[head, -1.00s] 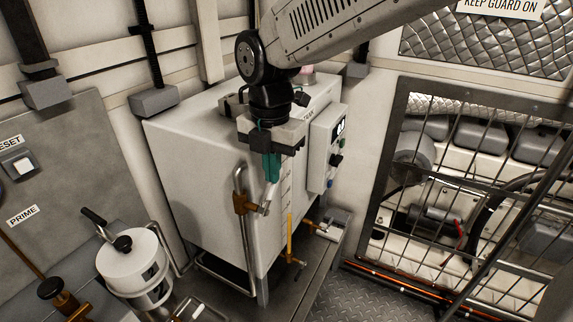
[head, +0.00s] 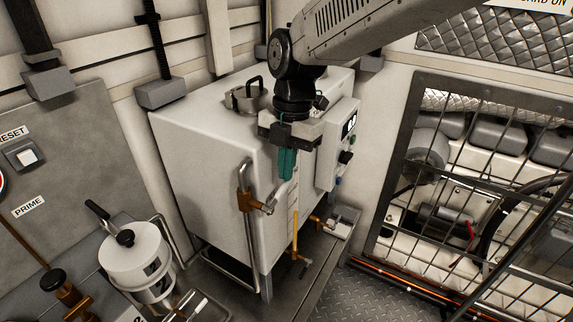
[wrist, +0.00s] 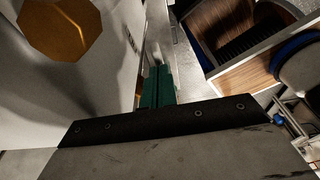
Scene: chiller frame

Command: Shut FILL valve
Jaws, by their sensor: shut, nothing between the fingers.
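A brass valve (head: 246,201) sits on the pipe at the near face of the white chiller tank. Its pale lever (head: 279,194) slants up and to the right. No FILL label is readable, so I cannot confirm that this is the FILL valve. My gripper (head: 287,176) points down with its green fingers together and empty. Its tips are close to the lever's upper end; I cannot tell whether they touch. In the wrist view the green fingers (wrist: 157,90) show together, and a brass octagonal part (wrist: 60,28) is at upper left.
A second brass fitting (head: 315,220) and a yellow sight tube (head: 295,235) are lower on the tank. A control box (head: 337,148) with knobs is right of my gripper. A white canister (head: 135,250) stands at left. A barred guard (head: 455,190) is at right.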

